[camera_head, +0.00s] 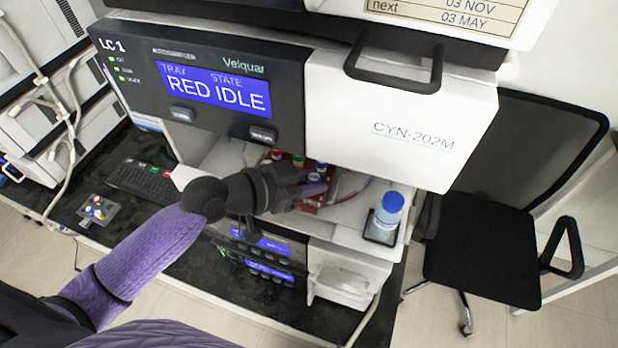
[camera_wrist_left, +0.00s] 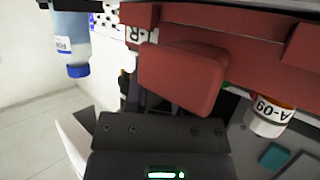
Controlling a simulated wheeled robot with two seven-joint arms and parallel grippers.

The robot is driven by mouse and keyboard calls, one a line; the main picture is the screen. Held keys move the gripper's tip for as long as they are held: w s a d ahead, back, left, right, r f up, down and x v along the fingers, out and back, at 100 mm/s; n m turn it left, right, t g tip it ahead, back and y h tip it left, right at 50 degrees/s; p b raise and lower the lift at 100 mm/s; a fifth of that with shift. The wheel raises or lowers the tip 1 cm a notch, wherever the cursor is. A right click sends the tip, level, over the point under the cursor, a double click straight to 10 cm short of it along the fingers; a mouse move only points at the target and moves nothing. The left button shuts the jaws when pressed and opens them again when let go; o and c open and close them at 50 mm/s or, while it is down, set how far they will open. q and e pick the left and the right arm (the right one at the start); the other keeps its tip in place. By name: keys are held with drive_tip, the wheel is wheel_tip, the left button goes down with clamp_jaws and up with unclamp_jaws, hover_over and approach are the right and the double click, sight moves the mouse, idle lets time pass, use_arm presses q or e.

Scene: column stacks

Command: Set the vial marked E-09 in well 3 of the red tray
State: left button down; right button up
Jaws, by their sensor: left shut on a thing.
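The red tray (camera_head: 309,207) is in the open bay of the LC 1 machine, with several vials (camera_head: 299,162) with coloured caps in it. My left gripper (camera_head: 300,189) is at the front of the tray and covers part of it. In the left wrist view my left gripper (camera_wrist_left: 172,103) is shut on a red block (camera_wrist_left: 180,78), which looks like the tray's front grip. A vial marked A-09 (camera_wrist_left: 268,116) stands beside it. I cannot make out any E-09 label or the well numbers. My right gripper is not in view.
A small grey rack (camera_head: 97,209) with coloured caps stands on the bench at the left, by a keyboard (camera_head: 143,180). A blue-capped bottle (camera_head: 386,215) stands right of the bay. The machine's display (camera_head: 214,90) reads RED IDLE. A black chair (camera_head: 485,245) is at the right.

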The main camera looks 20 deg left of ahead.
use_arm(q)
drive_tip(key=shift+c, duration=2)
unclamp_jaws()
drive_tip(key=b+v, duration=0.1)
drive_tip(key=v, duration=0.9)
drive_tip(key=s+d+f+n+g+y, duration=0.3)
drive_tip(key=s+f+n+g+y, duration=0.35)
drive_tip(key=s+f+y, duration=0.5)
wheel_tip(320, 180, down, 31)
drive_tip(key=g+h+b, duration=0.1)
drive_tip(key=h+b, duration=0.1)
drive_tip(key=b, duration=1)
drive_tip(key=s+a+f+g+b, duration=0.1)
drive_tip(key=s+f+b, duration=0.4)
drive_tip(key=f, duration=0.5)
drive_tip(key=s+a+f+b, duration=0.3)
drive_tip(key=s+f+b, duration=0.2)
drive_tip(key=s+f, duration=0.5)
drive_tip(key=shift+f+g, duration=0.35)
drive_tip(key=shift+f, duration=0.35)
